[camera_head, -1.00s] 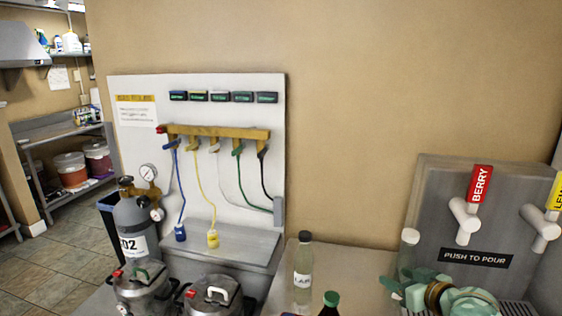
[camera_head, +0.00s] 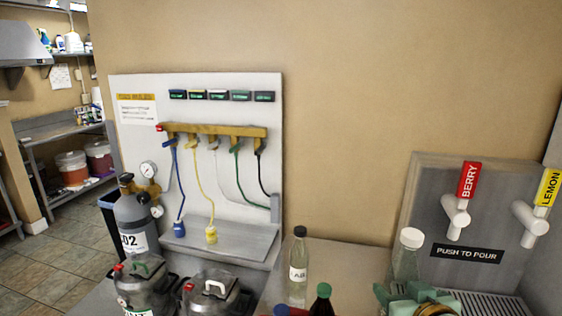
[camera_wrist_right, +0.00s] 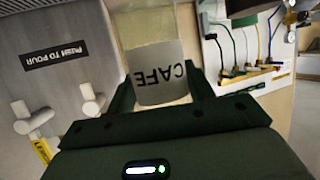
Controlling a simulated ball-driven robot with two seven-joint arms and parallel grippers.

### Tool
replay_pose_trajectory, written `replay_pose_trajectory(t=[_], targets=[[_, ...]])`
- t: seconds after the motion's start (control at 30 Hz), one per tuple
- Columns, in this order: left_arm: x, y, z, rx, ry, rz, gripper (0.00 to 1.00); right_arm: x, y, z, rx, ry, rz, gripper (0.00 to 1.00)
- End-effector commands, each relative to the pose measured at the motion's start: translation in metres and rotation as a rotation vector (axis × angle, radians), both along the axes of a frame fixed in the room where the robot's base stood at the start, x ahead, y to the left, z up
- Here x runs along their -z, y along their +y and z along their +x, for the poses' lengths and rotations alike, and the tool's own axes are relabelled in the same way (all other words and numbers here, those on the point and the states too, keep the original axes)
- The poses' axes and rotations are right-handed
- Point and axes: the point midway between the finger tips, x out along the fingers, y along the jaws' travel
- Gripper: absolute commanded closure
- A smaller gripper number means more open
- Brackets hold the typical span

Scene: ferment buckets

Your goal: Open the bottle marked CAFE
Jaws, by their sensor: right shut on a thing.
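The bottle marked CAFE (camera_wrist_right: 160,75) is clear, with a white label. It is between the fingers of my right gripper (camera_wrist_right: 163,98) in the right wrist view, and the gripper is shut on it. In the head view, a clear bottle with a white cap (camera_head: 411,238) stands out above my right gripper (camera_head: 420,301), in front of the tap panel. The cap is on. The bottle's lower part and label are hidden there by the gripper. My left gripper is not in view.
A bottle marked LAB (camera_head: 298,271) and a dark green-capped bottle (camera_head: 322,302) stand on the counter to the left. Two metal kegs (camera_head: 145,287) are further left. The tap panel (camera_head: 425,205) and its drip tray (camera_head: 500,303) are at the right.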

Motion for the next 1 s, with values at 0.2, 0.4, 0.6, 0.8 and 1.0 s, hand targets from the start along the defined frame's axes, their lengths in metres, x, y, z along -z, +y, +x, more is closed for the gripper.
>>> replay_pose_trajectory(t=[0.2,0.4,0.6,0.8,1.0], targets=[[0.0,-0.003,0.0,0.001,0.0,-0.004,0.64,-0.008,0.013,-0.051,0.054,0.006,0.001,0.88],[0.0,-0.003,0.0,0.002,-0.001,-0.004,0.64,0.004,0.015,-0.055,0.053,0.001,-0.003,0.88],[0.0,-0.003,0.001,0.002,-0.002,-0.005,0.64,0.003,0.018,-0.058,-0.003,0.001,-0.004,0.88],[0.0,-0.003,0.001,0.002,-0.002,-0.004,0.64,-0.001,0.033,-0.071,-0.221,0.001,-0.009,0.88],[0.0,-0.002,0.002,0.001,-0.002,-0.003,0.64,-0.005,0.05,-0.086,-0.471,0.001,-0.009,0.88]])
